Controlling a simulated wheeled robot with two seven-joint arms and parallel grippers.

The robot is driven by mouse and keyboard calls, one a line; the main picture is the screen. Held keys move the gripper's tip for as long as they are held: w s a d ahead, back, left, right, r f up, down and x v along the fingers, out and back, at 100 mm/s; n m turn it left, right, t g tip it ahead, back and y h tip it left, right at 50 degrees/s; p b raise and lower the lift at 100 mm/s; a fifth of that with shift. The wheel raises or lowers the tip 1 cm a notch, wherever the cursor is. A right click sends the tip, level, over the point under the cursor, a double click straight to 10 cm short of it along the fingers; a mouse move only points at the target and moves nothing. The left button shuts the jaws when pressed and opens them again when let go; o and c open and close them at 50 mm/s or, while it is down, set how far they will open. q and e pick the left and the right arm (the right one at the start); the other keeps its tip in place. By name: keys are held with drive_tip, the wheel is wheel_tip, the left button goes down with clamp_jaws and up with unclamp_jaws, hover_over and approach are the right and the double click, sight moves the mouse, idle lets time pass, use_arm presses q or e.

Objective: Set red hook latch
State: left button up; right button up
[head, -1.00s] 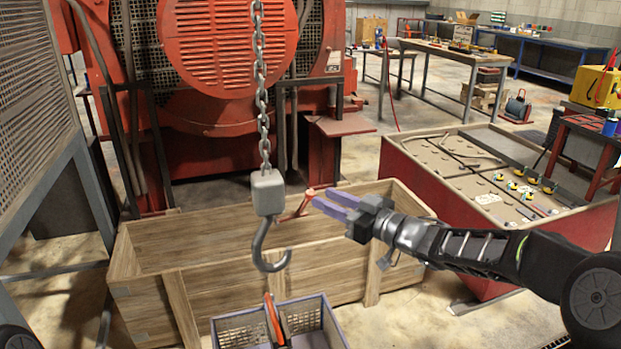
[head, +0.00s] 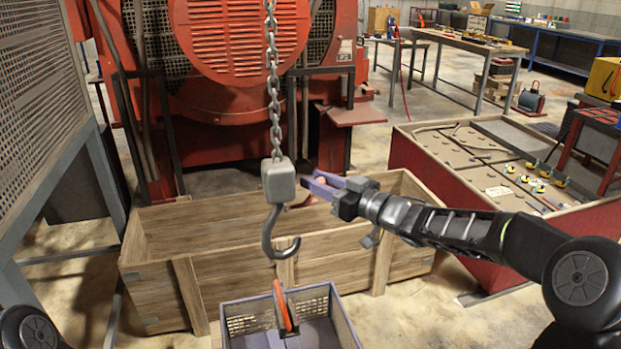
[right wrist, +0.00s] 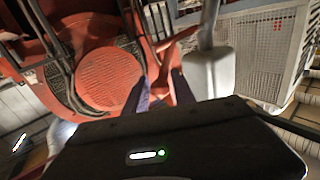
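A grey crane hook (head: 280,235) hangs from a chain below its grey block (head: 278,181). The red latch (head: 301,203) sticks out from the right side of the block and is partly hidden by my right gripper (head: 308,187). In the right wrist view, the red latch (right wrist: 172,45) runs from beside the grey block (right wrist: 208,72) across the space between the two purple fingers (right wrist: 162,88). The fingers stand apart, with a gap showing; I cannot tell whether either touches the latch. My left gripper is out of view.
A long wooden crate (head: 225,268) lies behind and below the hook. A grey plastic basket (head: 340,318) with an orange-and-dark item (head: 284,306) stands under it. A red engine (head: 240,90) is behind. A red bench (head: 430,172) with small parts is at the right.

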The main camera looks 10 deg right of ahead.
drive_tip(key=shift+x, duration=1.1)
drive_tip(key=shift+c, duration=0.2)
clamp_jaws()
idle(0.5)
